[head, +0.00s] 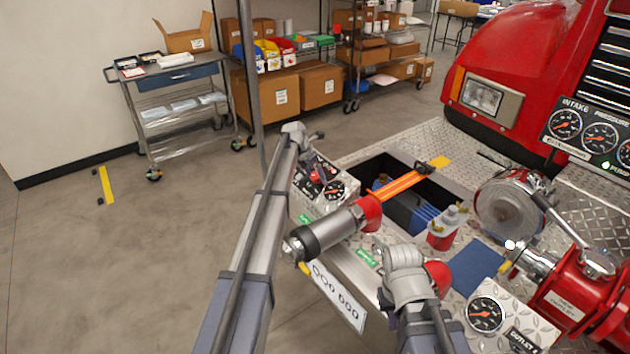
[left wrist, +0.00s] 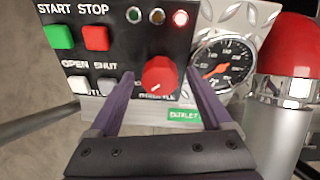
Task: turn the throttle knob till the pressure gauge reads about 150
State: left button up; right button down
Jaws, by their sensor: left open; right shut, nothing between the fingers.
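The red throttle knob (left wrist: 159,75) sits on the black control panel (left wrist: 120,45) in the left wrist view, with a white mark near its lower edge. My left gripper (left wrist: 161,88) is open, its two purple fingers on either side of the knob; I cannot tell whether they touch it. A pressure gauge (left wrist: 224,62) right of the panel has its orange needle pointing lower left, toward the low end; its exact reading is too small to tell. It also shows in the head view (head: 335,190). My right gripper (head: 385,250) is over the bumper, its fingertips largely hidden.
Green START (left wrist: 57,37) and red STOP (left wrist: 96,38) buttons sit left of the knob. A red light (left wrist: 180,17) is lit.

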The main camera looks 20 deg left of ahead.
pick_arm(q)
jog(key=shift+c, duration=0.2)
grip_shut()
dwell(0.6)
jog(key=shift+m, duration=0.3)
